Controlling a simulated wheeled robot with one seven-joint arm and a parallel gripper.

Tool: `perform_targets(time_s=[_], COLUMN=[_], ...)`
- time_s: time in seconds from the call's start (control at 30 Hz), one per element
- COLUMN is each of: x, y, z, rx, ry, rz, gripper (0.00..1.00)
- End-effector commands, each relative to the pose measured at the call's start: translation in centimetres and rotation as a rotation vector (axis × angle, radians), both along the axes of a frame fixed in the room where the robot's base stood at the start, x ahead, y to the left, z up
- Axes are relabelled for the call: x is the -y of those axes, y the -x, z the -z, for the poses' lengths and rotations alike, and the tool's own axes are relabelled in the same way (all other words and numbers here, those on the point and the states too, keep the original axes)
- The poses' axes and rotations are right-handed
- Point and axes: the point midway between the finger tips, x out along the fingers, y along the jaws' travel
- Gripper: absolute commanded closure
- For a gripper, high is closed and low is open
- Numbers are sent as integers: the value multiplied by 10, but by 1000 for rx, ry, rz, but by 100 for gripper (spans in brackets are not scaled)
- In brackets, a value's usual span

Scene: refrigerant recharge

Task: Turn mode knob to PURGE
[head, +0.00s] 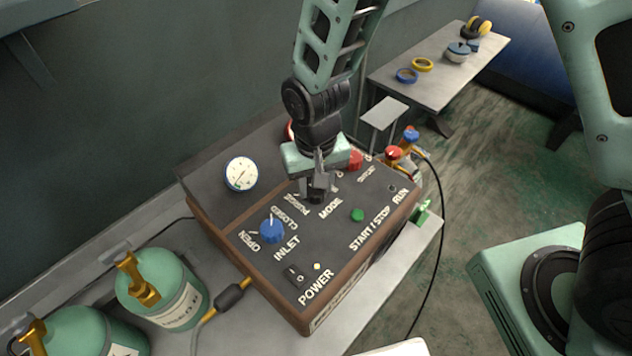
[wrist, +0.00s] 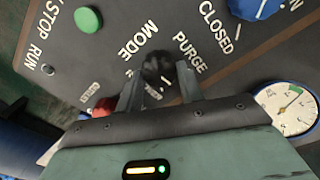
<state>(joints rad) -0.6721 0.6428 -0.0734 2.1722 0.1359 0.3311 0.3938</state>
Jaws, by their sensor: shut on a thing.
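The dark mode knob (wrist: 158,66) sits on the sloped control panel (head: 340,240), beside the white MODE label in the wrist view. The PURGE label (wrist: 190,53) is just right of the knob there. My gripper (wrist: 160,82) reaches down with one finger on each side of the knob and is shut on it. In the head view my gripper (head: 318,188) covers most of the knob. The knob's pointer is not clear, so I cannot tell its setting.
The blue inlet knob (head: 272,231), green start/stop button (head: 357,214) and power switch (head: 294,275) share the panel. A round gauge (head: 241,174) stands behind them. Red and blue valve handles (head: 393,152) are at the right. Green cylinders (head: 163,285) stand at the left.

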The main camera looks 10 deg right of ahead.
Motion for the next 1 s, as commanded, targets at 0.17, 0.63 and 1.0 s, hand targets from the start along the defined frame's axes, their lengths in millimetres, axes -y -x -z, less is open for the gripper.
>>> perform_targets(time_s=[0.17, 0.63, 1.0], x=[-1, -2, -2], y=[-1, -1, 0], z=[0, 0, -1], rx=[3, 3, 3], ry=[-2, -2, -1], rz=[-168, -553, -695], gripper=[85, 85, 85])
